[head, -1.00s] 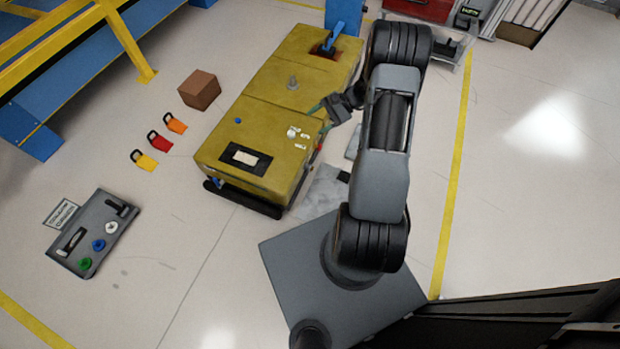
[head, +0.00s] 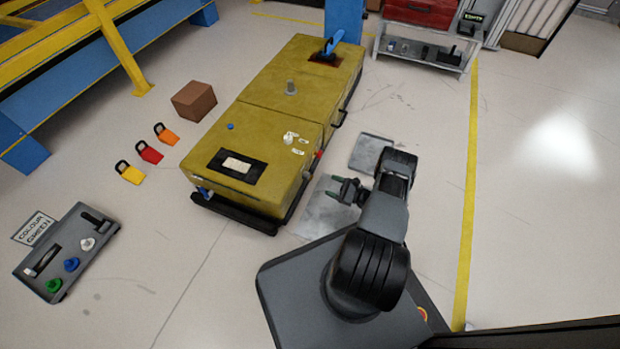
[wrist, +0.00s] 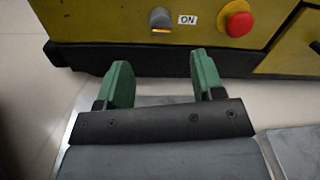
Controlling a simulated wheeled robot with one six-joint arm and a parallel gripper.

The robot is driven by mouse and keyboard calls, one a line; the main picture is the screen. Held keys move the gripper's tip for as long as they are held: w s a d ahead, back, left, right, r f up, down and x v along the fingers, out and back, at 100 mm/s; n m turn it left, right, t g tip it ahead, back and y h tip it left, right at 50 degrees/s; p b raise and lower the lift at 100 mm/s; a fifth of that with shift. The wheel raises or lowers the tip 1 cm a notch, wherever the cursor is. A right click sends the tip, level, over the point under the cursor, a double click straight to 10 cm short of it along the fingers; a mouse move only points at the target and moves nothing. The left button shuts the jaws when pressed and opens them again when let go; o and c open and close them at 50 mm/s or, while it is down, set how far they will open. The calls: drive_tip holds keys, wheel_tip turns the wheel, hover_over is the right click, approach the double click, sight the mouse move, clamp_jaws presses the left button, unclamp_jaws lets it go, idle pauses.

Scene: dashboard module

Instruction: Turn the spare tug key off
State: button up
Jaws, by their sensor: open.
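The yellow tug (head: 262,122) stands in the middle of the head view. In the wrist view its side panel (wrist: 110,18) carries a small grey key switch (wrist: 160,20) with an orange-yellow mark at its lower edge. An "ON" label (wrist: 187,19) sits just right of the switch, and a red mushroom button (wrist: 238,20) is farther right. My gripper (head: 336,188) is open and empty, beside the tug's right side and apart from it. Its green fingers (wrist: 162,68) point at the panel, with the switch ahead between them. The key is too small to make out in the head view.
Orange, red (head: 149,153) and yellow padlocks and a brown box (head: 194,100) lie left of the tug. A grey control box (head: 66,252) is at lower left. Grey floor plates (head: 371,152) lie by my arm. A shelf (head: 422,50) stands at the back right; the right floor is clear.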

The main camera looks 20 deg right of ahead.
sight(309, 176)
drive_tip(key=b+x, duration=0.2)
drive_tip(key=x, duration=0.8)
drive_tip(key=shift+w+a, duration=0.15)
drive_tip(key=c, duration=0.9)
